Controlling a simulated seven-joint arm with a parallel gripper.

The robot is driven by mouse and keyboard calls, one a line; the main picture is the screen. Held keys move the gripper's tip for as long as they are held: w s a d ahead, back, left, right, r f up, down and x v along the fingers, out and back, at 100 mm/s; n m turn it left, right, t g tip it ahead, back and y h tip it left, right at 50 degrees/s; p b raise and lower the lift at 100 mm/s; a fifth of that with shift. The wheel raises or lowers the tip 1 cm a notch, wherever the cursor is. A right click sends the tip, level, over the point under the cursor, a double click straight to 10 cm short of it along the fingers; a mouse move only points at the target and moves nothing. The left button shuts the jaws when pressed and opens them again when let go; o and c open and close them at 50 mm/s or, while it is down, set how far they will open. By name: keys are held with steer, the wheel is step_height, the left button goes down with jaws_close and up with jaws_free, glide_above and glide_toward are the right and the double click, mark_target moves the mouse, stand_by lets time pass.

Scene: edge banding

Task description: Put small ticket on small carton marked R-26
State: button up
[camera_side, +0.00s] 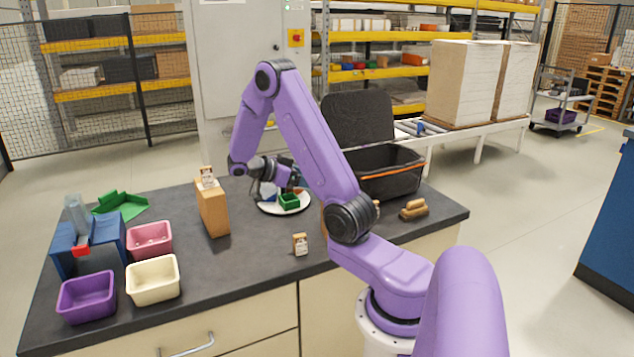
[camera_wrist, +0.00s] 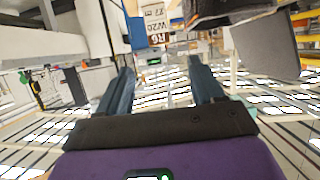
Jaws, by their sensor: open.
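My gripper (camera_wrist: 159,65) is open and nothing shows held between its fingers in the wrist view. In the side view the gripper (camera_side: 272,176) is over or behind the white plate, partly hidden by my arm. A small carton with a white printed face (camera_side: 300,244) stands alone at the table's front. Another small pale printed piece (camera_side: 207,177) sits on top of a tall brown carton (camera_side: 213,212). Their marks are too small to read there. In the wrist view a printed label (camera_wrist: 157,22) shows beyond the fingers, its marking only partly legible. I cannot tell which piece is the small ticket.
A white plate (camera_side: 269,208) holds a green box (camera_side: 289,201). Pink (camera_side: 150,240), cream (camera_side: 153,280) and purple (camera_side: 87,297) bins stand left, near a blue device (camera_side: 62,248). A black crate (camera_side: 390,175) and brown rolls (camera_side: 413,211) are right. The front middle is mostly clear.

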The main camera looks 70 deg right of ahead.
steer(key=w+a+r+n+t, duration=0.1)
steer(key=w+a+n+t, duration=0.45)
steer(key=w+t, duration=0.35)
steer(key=w+a+r+n+t, duration=0.2)
steer(key=w+a+n+t, duration=0.4)
steer(key=w, duration=0.5)
steer(key=w+a+r+n+t+y, duration=0.2)
steer(key=a+n+t+y, duration=0.5)
steer(key=a, duration=1.2)
steer(key=s+a+f+n+g+y, duration=0.1)
steer(key=s+a+n+g+y, duration=0.85)
steer(key=s+a, duration=0.7)
steer(key=s+d+f+n+g+h, duration=0.1)
steer(key=s+d+n+h, duration=0.2)
steer(key=s, duration=0.6)
steer(key=s+d+f+n+g+h, duration=0.1)
steer(key=s+d+n+h, duration=0.2)
steer(key=s+d+n, duration=0.3)
steer(key=s+n, duration=0.2)
steer(key=s, duration=0.2)
steer(key=shift+d+n+g, duration=0.2)
steer(key=shift+n+g, duration=0.1)
steer(key=shift+g, duration=0.05)
